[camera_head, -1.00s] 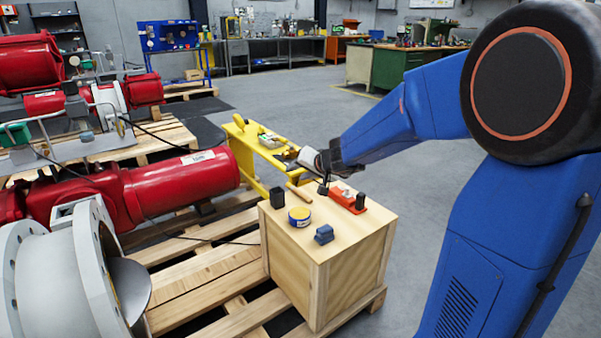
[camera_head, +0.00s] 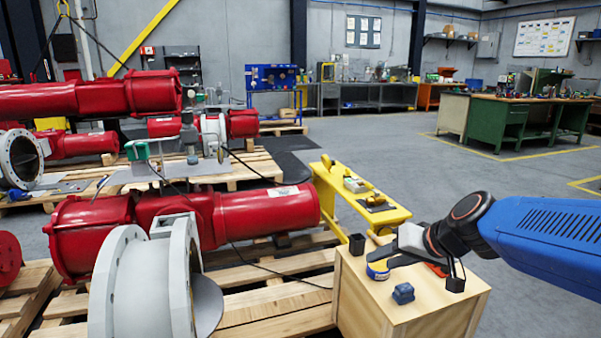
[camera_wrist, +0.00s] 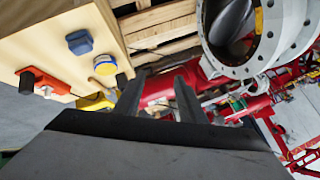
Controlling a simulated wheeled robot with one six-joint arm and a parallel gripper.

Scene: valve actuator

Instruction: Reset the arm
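My arm (camera_head: 545,230) reaches in from the right edge of the head view, blue with a dark wrist. My gripper (camera_head: 372,258) is over the top of a wooden box (camera_head: 405,310), its fingers pointing left. In the wrist view my gripper (camera_wrist: 158,88) shows two dark fingers spread apart with nothing between them. Behind the gap is a red actuator (camera_wrist: 158,90). Whether the fingers touch anything on the box cannot be told in the head view.
On the box are a blue block (camera_head: 403,293), a yellow-and-blue roll (camera_head: 378,270), a black cup (camera_head: 356,244) and a partly hidden orange-red item (camera_head: 437,269). A yellow stand (camera_head: 345,208), a red actuator (camera_head: 265,211) and a grey flanged valve (camera_head: 140,290) are left.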

